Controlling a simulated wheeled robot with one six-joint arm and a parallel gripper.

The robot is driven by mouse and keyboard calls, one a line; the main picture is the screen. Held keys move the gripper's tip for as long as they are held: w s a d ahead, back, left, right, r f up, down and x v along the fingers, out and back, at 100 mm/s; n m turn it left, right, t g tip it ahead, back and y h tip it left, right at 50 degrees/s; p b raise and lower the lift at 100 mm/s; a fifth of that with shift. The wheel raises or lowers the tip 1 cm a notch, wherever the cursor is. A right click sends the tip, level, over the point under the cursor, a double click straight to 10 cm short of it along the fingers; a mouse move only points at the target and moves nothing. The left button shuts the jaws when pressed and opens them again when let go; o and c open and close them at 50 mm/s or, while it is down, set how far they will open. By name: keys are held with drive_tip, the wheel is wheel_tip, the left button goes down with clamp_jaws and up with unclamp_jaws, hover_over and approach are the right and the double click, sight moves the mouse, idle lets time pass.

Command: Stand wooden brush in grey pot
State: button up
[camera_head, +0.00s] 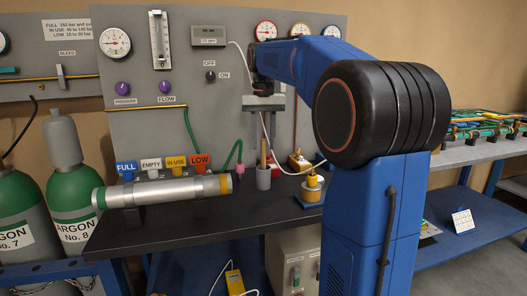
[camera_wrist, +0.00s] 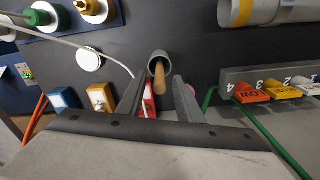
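The grey pot (camera_head: 263,178) stands on the dark bench top, right of the silver cylinder. The wooden brush (camera_head: 263,152) stands nearly upright in it, handle up; its lower end is hidden inside the pot. In the wrist view the pot (camera_wrist: 160,56) shows as a round grey rim with the brush handle (camera_wrist: 159,80) rising from it towards the camera. My gripper (camera_head: 264,105) is above the brush, pointing down. Its two fingers are apart, one on each side of the handle in the wrist view, with visible gaps and nothing held.
A silver cylinder (camera_head: 160,192) lies left of the pot. A yellow-topped item (camera_head: 312,188) stands to its right, and a brass-coloured fitting (camera_head: 298,160) is behind. Coloured tags (camera_head: 176,162) and a gauge panel (camera_head: 180,85) line the back. A pale hose and a green hose run close by.

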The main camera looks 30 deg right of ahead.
wheel_tip(320, 180, up, 8)
drive_tip(key=shift+f, duration=0.1)
drive_tip(key=s+a+f+n+t, duration=0.1)
drive_tip(key=s+a+f+n, duration=0.1)
drive_tip(key=s+a+f, duration=0.5)
drive_tip(key=s+a+f+n+t, duration=0.1)
drive_tip(key=s+a+f, duration=0.2)
drive_tip(key=s+f, duration=0.35)
drive_tip(key=s+a+f+n+t, duration=0.1)
drive_tip(key=s+a+f, duration=0.1)
drive_tip(key=s+f, duration=0.6)
drive_tip(key=s+a+f+n+t, duration=0.1)
drive_tip(key=s+a+f+n, duration=0.1)
drive_tip(key=s+f, duration=0.6)
drive_tip(key=shift+s+a+f+t, duration=0.2)
drive_tip(key=shift+a+f+t, duration=0.1)
drive_tip(key=shift+a+f, duration=0.5)
